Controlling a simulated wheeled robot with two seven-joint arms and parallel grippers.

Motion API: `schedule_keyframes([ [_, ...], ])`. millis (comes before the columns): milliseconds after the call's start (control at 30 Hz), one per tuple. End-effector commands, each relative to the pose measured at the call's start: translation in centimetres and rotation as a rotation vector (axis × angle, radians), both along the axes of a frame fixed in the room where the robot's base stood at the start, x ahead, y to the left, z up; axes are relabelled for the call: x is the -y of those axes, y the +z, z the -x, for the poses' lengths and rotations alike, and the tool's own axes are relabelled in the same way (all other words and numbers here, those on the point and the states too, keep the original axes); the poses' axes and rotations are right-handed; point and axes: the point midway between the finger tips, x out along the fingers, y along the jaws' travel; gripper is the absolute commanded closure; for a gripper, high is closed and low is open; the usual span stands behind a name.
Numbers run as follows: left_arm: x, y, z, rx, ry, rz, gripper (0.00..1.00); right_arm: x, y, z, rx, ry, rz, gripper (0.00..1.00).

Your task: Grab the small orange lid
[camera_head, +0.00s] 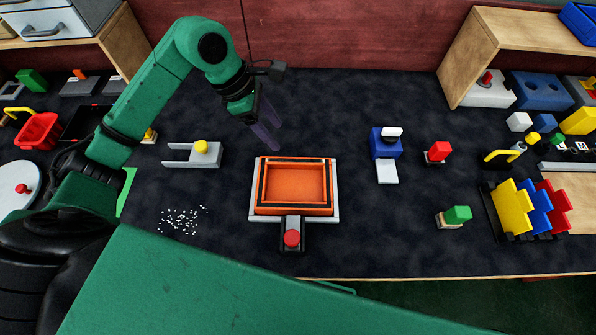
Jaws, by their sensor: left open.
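No piece is plainly recognisable as a small orange lid. An orange rectangular box (296,184) with a dark-edged rim sits on a white base (252,203) at the middle of the table. A small orange piece (80,74) lies on a grey block at the far left; I cannot tell if it is a lid. My left gripper (271,137) is open and empty, pointing down above the table just behind and left of the orange box, apart from it. My right gripper is not in view.
A red knob (292,238) stands in front of the box. A grey fork-shaped block with a yellow knob (201,146) is to the left, near scattered white bits (182,220).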

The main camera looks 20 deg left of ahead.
Motion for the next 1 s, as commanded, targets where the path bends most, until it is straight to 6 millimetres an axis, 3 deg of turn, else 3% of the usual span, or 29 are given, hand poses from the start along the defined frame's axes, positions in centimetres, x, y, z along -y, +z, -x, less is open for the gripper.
schedule_keyframes([
  [167, 1.8, -4.0, -0.3, -0.005, 0.001, 0.007, 0.38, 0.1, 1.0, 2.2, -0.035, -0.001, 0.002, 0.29],
  [533, 3.8, -9.7, -0.7, -0.006, 0.003, 0.010, 0.38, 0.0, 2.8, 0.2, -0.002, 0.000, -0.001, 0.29],
  [800, 4.0, -10.9, -0.9, -0.001, 0.002, 0.004, 0.38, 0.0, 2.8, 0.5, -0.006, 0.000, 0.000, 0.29],
  [833, 4.0, -10.9, -0.9, -0.001, 0.002, 0.004, 0.45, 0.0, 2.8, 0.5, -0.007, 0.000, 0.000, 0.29],
  [967, 4.0, -10.8, -0.9, -0.001, 0.002, 0.005, 0.95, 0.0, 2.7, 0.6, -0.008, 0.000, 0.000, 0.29],
  [1000, 4.0, -10.8, -0.9, -0.001, 0.002, 0.005, 1.00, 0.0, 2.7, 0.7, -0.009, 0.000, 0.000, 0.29],
])
